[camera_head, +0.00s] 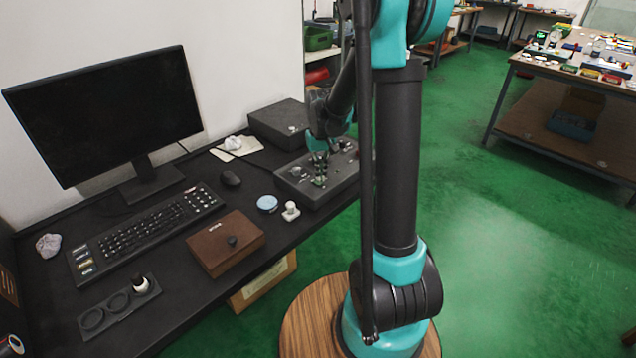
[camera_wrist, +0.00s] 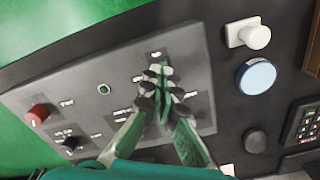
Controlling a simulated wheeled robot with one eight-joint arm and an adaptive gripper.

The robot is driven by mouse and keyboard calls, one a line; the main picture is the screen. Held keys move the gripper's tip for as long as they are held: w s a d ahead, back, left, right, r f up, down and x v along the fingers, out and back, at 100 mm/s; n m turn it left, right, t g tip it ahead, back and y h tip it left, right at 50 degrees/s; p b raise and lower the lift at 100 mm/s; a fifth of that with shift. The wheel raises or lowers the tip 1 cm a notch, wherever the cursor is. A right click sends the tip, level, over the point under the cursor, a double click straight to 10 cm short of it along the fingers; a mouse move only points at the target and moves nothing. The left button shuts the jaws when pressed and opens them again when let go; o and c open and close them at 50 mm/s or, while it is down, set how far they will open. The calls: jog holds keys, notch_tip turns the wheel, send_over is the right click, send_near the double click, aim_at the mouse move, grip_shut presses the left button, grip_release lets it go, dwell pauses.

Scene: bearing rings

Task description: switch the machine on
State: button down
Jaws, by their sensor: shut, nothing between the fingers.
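The machine's grey control box (camera_head: 330,192) stands on the black desk. In the wrist view its sloped panel (camera_wrist: 85,75) carries a red knob (camera_wrist: 38,114), a small green-ringed button (camera_wrist: 103,90) and a black knob (camera_wrist: 70,143), with small labels too blurred to read. My gripper (camera_head: 319,180) is over the panel in the head view. In the wrist view my gripper (camera_wrist: 160,78) is shut and empty, its fingertips over the panel's right part near a label. The fingers hide what lies under them, and I cannot tell whether they touch the panel.
A light blue disc (camera_head: 267,203) and a white knobbed piece (camera_head: 291,211) lie just beside the control box. A dark box (camera_head: 280,122) stands behind the control box.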

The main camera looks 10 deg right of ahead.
aim_at(320, 183)
jog(key=shift+f, duration=1.05)
dwell(0.9)
jog(key=shift+r, duration=3.55)
jog(key=s+d+f+t, duration=0.2)
jog(key=s, duration=0.9)
jog(key=s+d+f+m+t, duration=0.1)
jog(key=s+d+f+t, duration=0.1)
jog(key=s, duration=0.9)
jog(key=shift+f, duration=0.25)
